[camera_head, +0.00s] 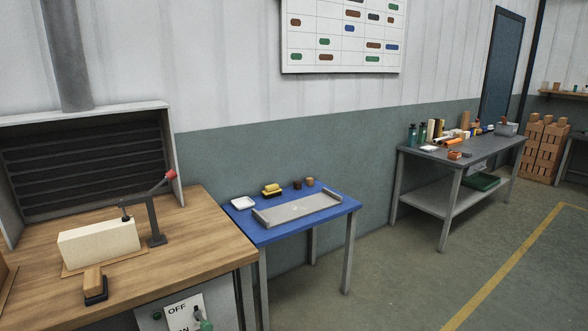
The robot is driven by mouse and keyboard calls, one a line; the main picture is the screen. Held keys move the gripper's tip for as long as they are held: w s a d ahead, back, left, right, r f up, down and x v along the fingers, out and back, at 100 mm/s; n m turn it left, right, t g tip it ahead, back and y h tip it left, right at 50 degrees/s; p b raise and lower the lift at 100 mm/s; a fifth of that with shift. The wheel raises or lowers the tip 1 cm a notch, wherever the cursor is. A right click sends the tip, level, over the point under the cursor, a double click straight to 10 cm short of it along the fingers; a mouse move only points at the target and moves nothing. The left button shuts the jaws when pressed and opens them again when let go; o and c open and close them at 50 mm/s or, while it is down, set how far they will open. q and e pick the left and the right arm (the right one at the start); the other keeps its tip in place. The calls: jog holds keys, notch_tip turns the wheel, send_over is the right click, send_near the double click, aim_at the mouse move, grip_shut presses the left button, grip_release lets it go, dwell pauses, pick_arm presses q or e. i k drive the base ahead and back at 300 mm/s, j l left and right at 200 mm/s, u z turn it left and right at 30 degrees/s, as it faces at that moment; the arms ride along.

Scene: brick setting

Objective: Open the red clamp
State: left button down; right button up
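The clamp (153,215) stands on the wooden workbench at the left. It has a dark upright post and an arm with a red handle end (171,175) raised up to the right. Its dark tip (125,217) rests at the top of a cream block (100,244), apparently touching it. The block lies on a thin brown board. Neither of my grippers shows in the head view.
A stamp-like wooden block with a dark base (95,285) sits in front of the cream block. The wooden workbench (205,240) has free room right of the clamp. A blue table (340,207) with a grey tray stands further right. A grey table (470,150) stands beyond.

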aim_at(171, 175)
jog(key=i+l+u, duration=0.2)
jog(key=u, duration=0.2)
jog(key=i+l+u, duration=0.15)
jog(key=l+u, duration=0.2)
jog(key=i+l+u, duration=0.15)
jog(key=l+u, duration=0.35)
jog(key=l, duration=2)
